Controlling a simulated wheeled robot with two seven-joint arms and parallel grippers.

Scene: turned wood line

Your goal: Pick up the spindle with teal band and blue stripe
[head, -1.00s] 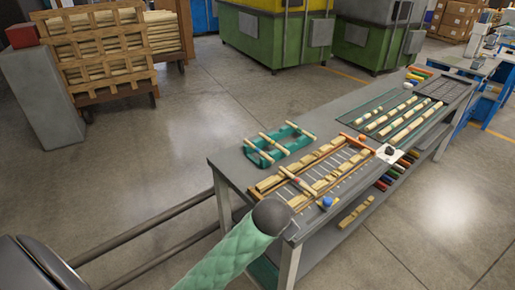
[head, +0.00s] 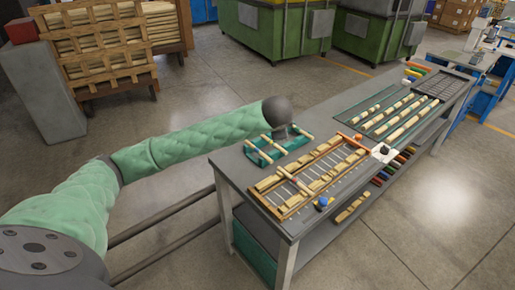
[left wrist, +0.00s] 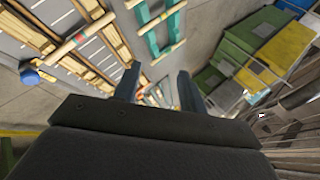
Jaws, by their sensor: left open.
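A teal rack (head: 291,148) near the table's far left corner bears several pale wooden spindles laid across it. One of its spindles (head: 257,156) lies at the rack's left end. The rack also shows at the top of the left wrist view (left wrist: 151,40), with a spindle (left wrist: 164,18) crossing it. Small coloured bands are visible, but I cannot tell which spindle has the teal band and blue stripe. My left gripper (left wrist: 158,88) is open with nothing seen between its fingers. In the head view it hangs above the rack, partly hidden by my wrist. My right gripper is out of view.
A wooden fixture (head: 262,193) with several turned pieces lies beside the rack, with a red-banded spindle (left wrist: 68,48) across it. A blue knob (head: 322,202) is at its near edge. Rows of spindles (head: 395,122) lie farther right. A lower shelf holds coloured pieces.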

